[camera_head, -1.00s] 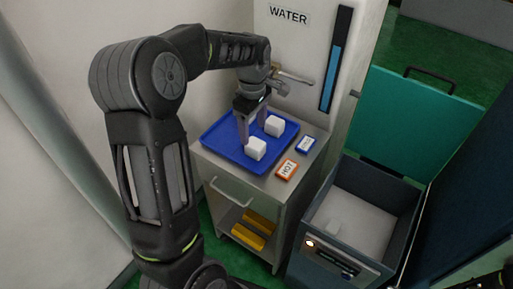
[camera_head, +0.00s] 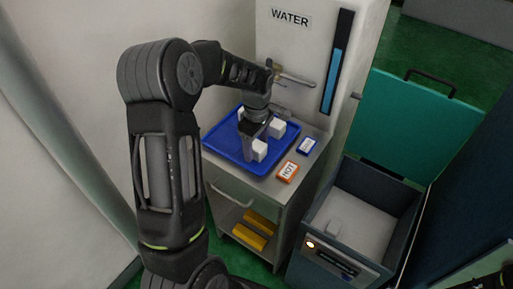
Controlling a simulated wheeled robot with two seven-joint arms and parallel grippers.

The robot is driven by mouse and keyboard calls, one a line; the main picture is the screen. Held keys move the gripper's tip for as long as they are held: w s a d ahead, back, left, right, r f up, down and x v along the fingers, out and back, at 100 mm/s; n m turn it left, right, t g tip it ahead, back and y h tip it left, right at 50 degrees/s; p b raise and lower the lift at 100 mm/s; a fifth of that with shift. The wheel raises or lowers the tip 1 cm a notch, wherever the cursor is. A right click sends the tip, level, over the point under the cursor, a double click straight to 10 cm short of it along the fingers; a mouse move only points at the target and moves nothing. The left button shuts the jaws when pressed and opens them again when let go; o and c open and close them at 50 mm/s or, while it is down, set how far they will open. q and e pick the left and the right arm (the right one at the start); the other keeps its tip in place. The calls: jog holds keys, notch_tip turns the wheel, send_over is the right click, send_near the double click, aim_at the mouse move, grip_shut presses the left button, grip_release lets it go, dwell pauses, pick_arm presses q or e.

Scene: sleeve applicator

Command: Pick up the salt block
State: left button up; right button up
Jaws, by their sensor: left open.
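Two white salt blocks stand on the blue tray (camera_head: 227,150): a nearer one (camera_head: 260,151) and one farther back to the right (camera_head: 277,129). A bit of white also shows behind my left gripper at the tray's back left; I cannot tell if it is a third block. My left gripper (camera_head: 257,141) is open and points down over the tray, just behind the nearer block. It holds nothing that I can see, and its fingertips are partly hidden.
The tray sits on a metal cabinet with an orange HOT tag (camera_head: 287,172) and a blue tag (camera_head: 307,146). A tap (camera_head: 290,78) juts from the WATER panel behind.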

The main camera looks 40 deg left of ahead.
pick_arm(q)
jog(key=shift+f, duration=0.5)
jog(key=shift+c, duration=0.6)
grip_shut()
